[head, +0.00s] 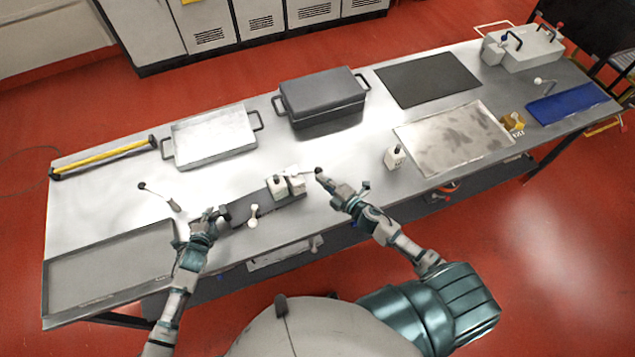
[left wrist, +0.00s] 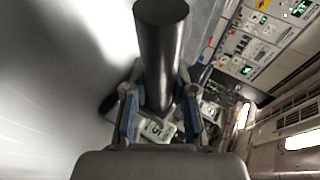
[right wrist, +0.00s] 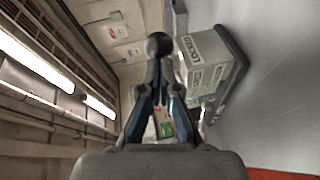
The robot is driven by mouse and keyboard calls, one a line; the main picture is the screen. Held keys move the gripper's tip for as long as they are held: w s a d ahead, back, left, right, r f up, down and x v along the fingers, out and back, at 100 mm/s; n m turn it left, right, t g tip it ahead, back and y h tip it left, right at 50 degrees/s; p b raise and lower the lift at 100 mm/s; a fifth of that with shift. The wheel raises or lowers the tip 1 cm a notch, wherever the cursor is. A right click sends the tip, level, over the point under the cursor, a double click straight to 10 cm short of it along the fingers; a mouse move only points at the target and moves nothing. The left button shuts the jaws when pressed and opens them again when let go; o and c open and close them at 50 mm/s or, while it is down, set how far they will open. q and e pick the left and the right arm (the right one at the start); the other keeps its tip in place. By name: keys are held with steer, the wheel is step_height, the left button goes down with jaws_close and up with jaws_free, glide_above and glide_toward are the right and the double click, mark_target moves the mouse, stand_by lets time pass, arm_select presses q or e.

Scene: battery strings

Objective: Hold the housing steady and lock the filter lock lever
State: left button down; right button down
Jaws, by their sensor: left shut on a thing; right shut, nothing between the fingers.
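The housing has a long dark base (head: 258,198) with white blocks (head: 285,185) on it, near the table's front edge. In the right wrist view a white block (right wrist: 205,55) bears lettering like "LOCKED". A pale lever with a black ball knob (head: 318,171) points right from the blocks. The knob (right wrist: 158,45) shows at the tips of my right gripper (right wrist: 158,75), which is shut with nothing between its fingers; I cannot tell whether they touch. My left gripper (head: 220,213) is shut on a dark cylindrical handle (left wrist: 160,50) at the housing's left end.
A small pale knobbed piece (head: 253,216) is in front of the base. A grey tray (head: 110,265) lies at left; a lidded dark bin (head: 322,98) stands behind. Table is clear between housing and bin.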

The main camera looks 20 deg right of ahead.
arm_select(q)
steer(key=shift+s+a+f, duration=0.15)
steer(key=shift+s+f, duration=0.1)
steer(key=shift+f, duration=0.3)
arm_select(e)
steer(key=shift+w+d+n+g+y, duration=0.5)
steer(key=shift+w+d+n+y, duration=0.2)
steer(key=shift+w+d+y, duration=0.35)
steer(key=shift+a, duration=0.15)
steer(key=s+a+v, duration=0.1)
steer(key=a+v, duration=0.1)
steer(key=v, duration=1.1)
steer(key=shift+s+r, duration=0.1)
arm_select(q)
steer(key=c, duration=0.9)
jaws_free()
steer(key=shift+w, duration=0.1)
steer(key=shift+o, duration=0.2)
steer(key=shift+w+r, duration=0.15)
steer(key=shift+w, duration=0.05)
arm_select(e)
steer(key=shift+a, duration=0.15)
